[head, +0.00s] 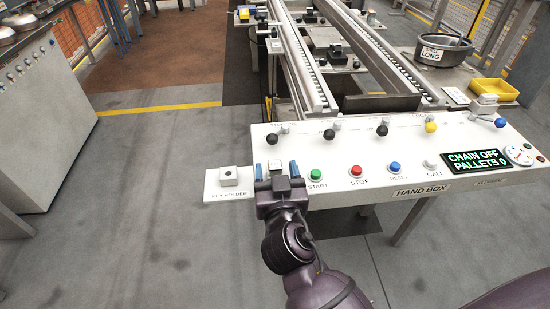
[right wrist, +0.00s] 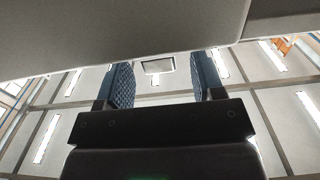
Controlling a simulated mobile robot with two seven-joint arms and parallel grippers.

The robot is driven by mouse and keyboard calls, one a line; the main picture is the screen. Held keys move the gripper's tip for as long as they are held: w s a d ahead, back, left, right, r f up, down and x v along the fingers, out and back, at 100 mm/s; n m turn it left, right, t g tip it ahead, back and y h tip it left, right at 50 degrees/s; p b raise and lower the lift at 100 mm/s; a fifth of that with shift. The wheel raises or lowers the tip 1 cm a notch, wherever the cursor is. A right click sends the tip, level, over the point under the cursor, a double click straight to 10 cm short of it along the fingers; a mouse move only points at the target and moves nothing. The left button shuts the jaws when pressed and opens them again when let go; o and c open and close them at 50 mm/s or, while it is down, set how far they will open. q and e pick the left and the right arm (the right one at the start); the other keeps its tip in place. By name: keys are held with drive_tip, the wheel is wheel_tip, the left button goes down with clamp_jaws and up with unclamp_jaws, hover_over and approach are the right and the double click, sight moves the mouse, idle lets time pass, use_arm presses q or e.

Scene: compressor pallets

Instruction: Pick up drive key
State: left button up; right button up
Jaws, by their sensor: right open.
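My right gripper (head: 277,170) is at the left end of the hand box panel (head: 350,185). Its two blue fingers stand apart, and they also show in the right wrist view (right wrist: 160,82). A small pale grey block (head: 279,165) shows between the fingers in the head view; it may be the drive key or its seat. A small grey piece (right wrist: 158,66) shows between the fingertips in the right wrist view. I cannot tell whether the fingers touch it. The key holder (head: 212,188) is a white plate left of the gripper, with a dark-holed block (head: 229,175). My left gripper is out of view.
The panel carries green (head: 316,174), red (head: 356,170) and blue (head: 394,167) buttons, with several lever knobs behind them. A display (head: 476,161) reads CHAIN OFF, PALLETS 0. Conveyor rails (head: 305,65) run behind. Open floor lies to the left.

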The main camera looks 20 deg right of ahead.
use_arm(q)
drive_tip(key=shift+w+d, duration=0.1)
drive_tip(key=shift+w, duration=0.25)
use_arm(e)
drive_tip(key=shift+w, duration=0.2)
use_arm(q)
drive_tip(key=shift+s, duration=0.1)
use_arm(e)
drive_tip(key=shift+s, duration=0.1)
drive_tip(key=shift+c, duration=0.4)
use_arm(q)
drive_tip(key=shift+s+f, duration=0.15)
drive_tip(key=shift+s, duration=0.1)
use_arm(e)
drive_tip(key=c, duration=0.9)
drive_tip(key=shift+r, duration=0.15)
drive_tip(key=shift+c, duration=0.2)
